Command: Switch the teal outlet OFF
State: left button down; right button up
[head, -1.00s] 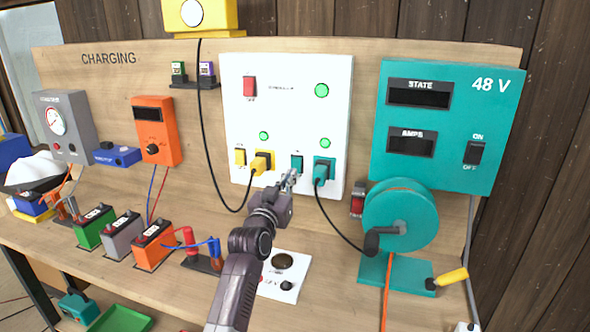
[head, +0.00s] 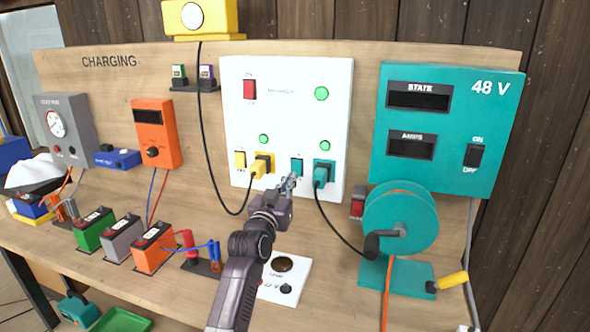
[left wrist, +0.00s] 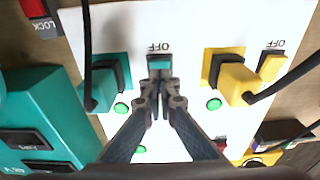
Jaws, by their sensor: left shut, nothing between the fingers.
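The teal switch (head: 296,165) is on the white panel (head: 335,100), left of the teal outlet (head: 325,172), which has a teal plug in it. The switch also shows in the left wrist view (left wrist: 159,62), beside an OFF label. My left gripper (head: 290,181) is shut and empty, in front of the panel just below the switch. In the left wrist view its fingertips (left wrist: 159,82) lie at the switch's edge; I cannot tell whether they touch. The green lamp (head: 325,146) above the teal outlet is lit. My right gripper is not in view.
A yellow switch (head: 240,159) and a yellow plug (head: 260,167) sit left of the teal switch. Black cords hang from both plugs. A red switch (head: 249,90) is higher on the panel. A teal reel (head: 400,215) stands right, with batteries (head: 155,247) at left.

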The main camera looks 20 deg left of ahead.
pick_arm(q)
jog(key=shift+w+f+b, duration=0.15)
jog(key=shift+w+b, duration=0.6)
jog(key=shift+w, duration=0.3)
dwell(0.7)
jog(key=shift+s+r+p, duration=0.25)
jog(key=shift+s+p, duration=0.45)
jog(key=shift+p, duration=0.25)
jog(key=s+p, duration=0.2)
jog(key=s, duration=0.1)
jog(key=s+p, duration=0.2)
jog(key=shift+s+r, duration=0.25)
jog(key=shift+r, duration=0.05)
jog(key=shift+f, duration=0.15)
